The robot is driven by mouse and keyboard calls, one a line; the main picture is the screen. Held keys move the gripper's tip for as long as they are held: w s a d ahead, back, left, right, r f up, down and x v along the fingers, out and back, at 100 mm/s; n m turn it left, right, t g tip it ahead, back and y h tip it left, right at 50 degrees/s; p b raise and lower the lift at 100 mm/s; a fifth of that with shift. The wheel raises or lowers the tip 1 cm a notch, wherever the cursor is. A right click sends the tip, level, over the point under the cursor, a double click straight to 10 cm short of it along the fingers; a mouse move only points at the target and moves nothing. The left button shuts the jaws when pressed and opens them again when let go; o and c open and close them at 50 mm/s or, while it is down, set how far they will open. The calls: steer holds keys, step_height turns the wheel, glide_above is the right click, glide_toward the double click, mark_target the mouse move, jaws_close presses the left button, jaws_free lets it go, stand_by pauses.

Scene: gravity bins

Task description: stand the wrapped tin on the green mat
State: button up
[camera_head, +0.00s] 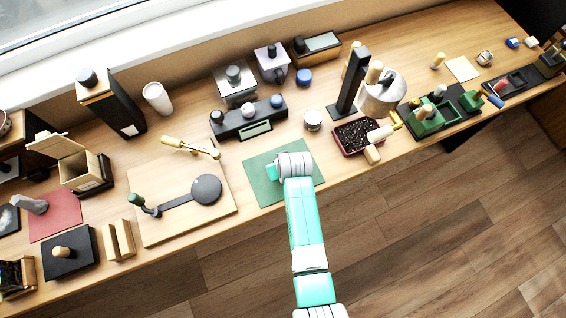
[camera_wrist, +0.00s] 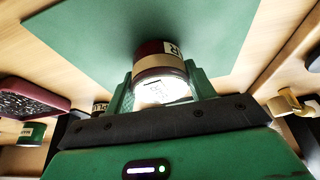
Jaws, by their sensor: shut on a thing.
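The wrapped tin (camera_wrist: 160,62) is dark red with a tan band and a white printed label, and it shows in the wrist view between the green fingers of my gripper (camera_wrist: 162,88). My gripper is shut on it. The green mat (camera_wrist: 90,35) lies beyond the tin in that view; I cannot tell whether the tin touches it. In the head view my gripper (camera_head: 272,173) is over the green mat (camera_head: 258,190), near its middle, and my wrist hides the tin there.
A small lidded tin (camera_head: 312,119) stands behind the mat. A tray of dark beans (camera_head: 353,139) is to the right, and a wooden board (camera_head: 160,222) with a dark round-ended tool (camera_head: 206,189) is to the left. A dark device with knobs (camera_head: 248,120) stands behind.

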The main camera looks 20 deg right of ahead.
steer(key=shift+f, duration=0.3)
steer(key=o, duration=1.6)
steer(key=p+v, duration=0.1)
steer(key=v, duration=0.7)
